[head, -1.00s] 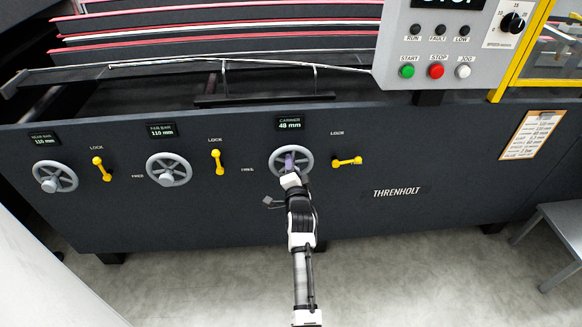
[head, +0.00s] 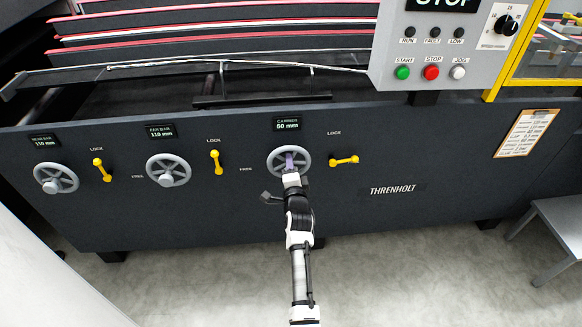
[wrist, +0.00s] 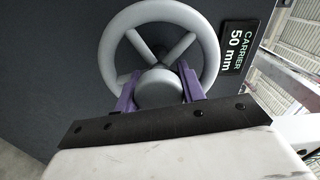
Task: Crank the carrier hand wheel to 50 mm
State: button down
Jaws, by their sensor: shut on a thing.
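The carrier hand wheel (head: 271,162) is a grey spoked wheel on the dark machine front; it also fills the top of the wrist view (wrist: 212,55). The carrier display (head: 287,125) above it reads 50 mm, clearly legible in the wrist view (wrist: 240,46). In the head view my gripper (head: 291,162) covers the wheel's middle. The yellow carrier lock lever (head: 344,161) lies horizontal to the right of the wheel.
The near bar wheel (head: 56,178) and far bar wheel (head: 168,170) are to the left, each with an upright yellow lever. A control panel (head: 430,45) overhangs at upper right. A grey stool (head: 560,222) stands at right. The floor in front is clear.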

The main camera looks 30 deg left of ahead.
jog(key=c, duration=0.9)
grip_release()
jog(key=b+v, duration=0.2)
jog(key=v, duration=1.1)
jog(key=shift+s+d+b, duration=0.25)
jog(key=shift+s+b, duration=0.05)
